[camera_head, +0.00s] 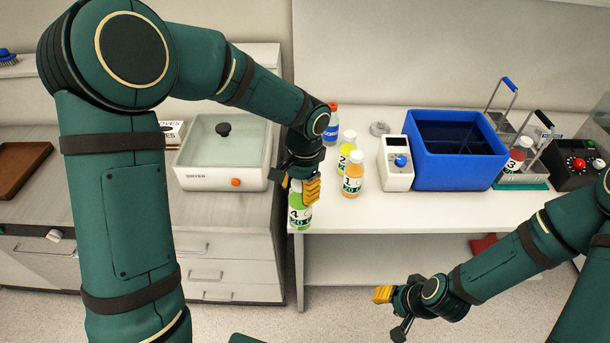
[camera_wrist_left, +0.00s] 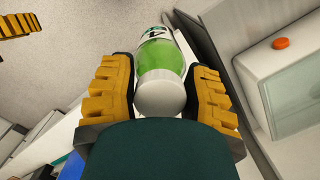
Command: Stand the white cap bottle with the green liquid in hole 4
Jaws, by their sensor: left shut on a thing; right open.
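The white cap bottle with green liquid (camera_head: 300,214) is at the front left corner of the white table, its label showing a 4. My left gripper (camera_head: 302,186) is shut on it from above. In the left wrist view the bottle's white cap (camera_wrist_left: 160,96) and green body (camera_wrist_left: 160,62) lie between the yellow fingers. I cannot tell whether its base touches the table. A wire-handled carrier (camera_head: 522,185) stands at the right with a red bottle (camera_head: 516,160) labelled 3 in it; hole numbers are not readable. My right gripper (camera_head: 392,313) is open and empty, in front of the table.
A yellow-green bottle (camera_head: 344,160), an orange bottle (camera_head: 353,178) and a red-capped bottle (camera_head: 331,124) stand close behind the held bottle. A white device (camera_head: 397,174) and a blue bin (camera_head: 455,170) stand between them and the carrier. The dryer (camera_head: 222,181) is left. The front table strip is clear.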

